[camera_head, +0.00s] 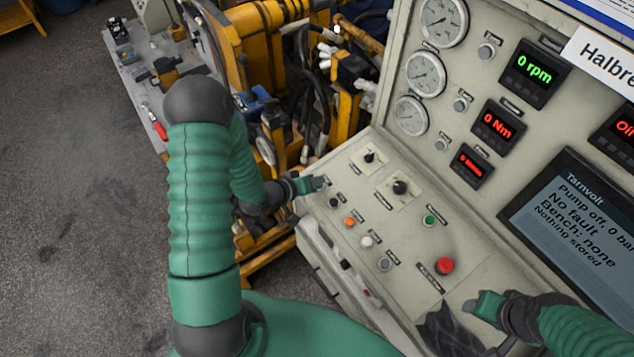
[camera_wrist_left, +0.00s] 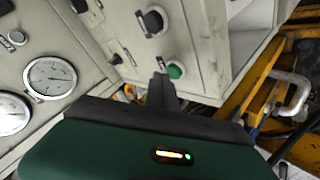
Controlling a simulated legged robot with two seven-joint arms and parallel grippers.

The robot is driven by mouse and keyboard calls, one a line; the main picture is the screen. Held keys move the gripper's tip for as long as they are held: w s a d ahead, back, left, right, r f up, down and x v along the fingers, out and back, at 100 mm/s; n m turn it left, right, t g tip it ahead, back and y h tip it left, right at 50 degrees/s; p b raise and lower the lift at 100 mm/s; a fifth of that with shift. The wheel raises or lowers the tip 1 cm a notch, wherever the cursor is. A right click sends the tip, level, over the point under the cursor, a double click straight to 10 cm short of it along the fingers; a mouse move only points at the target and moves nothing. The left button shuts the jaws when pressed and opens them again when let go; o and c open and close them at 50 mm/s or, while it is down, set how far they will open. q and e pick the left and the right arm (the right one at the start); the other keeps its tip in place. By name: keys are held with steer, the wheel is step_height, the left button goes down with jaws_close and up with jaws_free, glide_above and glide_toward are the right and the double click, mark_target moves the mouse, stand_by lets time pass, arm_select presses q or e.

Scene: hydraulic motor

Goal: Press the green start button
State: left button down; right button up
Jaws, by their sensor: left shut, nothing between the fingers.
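The green start button (camera_head: 429,219) sits on the sloped console panel (camera_head: 330,240), right of the middle in the head view. A green button (camera_wrist_left: 175,71) also shows in the left wrist view, just beyond my fingertips. My left gripper (camera_head: 320,182) is at the left edge of the panel, apart from the green button and to its left. Its fingers show in the left wrist view (camera_wrist_left: 161,88), close together with nothing between them. My right gripper (camera_head: 473,305) is low at the right, near the panel's front edge; its finger opening is too small to tell.
A red mushroom button (camera_head: 445,265), an orange button (camera_head: 349,222), a white button (camera_head: 367,241) and black knobs (camera_head: 400,187) share the panel. Gauges and displays stand behind. The screen (camera_head: 580,215) reads "Pump off, 0 bar". Yellow machinery (camera_head: 265,50) stands at the left.

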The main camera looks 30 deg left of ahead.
arm_select(q)
steer(key=shift+w+d+f, duration=0.1)
steer(key=shift+d+f, duration=0.1)
steer(key=shift+d, duration=0.25)
arm_select(e)
steer(key=shift+d+f, duration=0.3)
steer(key=shift+d, duration=0.2)
arm_select(q)
steer(key=shift+a+f+b, duration=0.15)
steer(key=shift+a+b, duration=0.1)
steer(key=shift+b, duration=0.05)
arm_select(e)
steer(key=shift+a, duration=0.2)
arm_select(q)
steer(key=shift+a+r+p, duration=0.2)
steer(key=shift+r+p, duration=0.35)
steer(key=shift+p, duration=0.05)
steer(key=shift+a+r, duration=0.1)
steer(key=shift+r, duration=0.1)
steer(key=shift+a, duration=0.15)
arm_select(e)
steer(key=shift+v, duration=0.8)
steer(key=shift+w, duration=0.15)
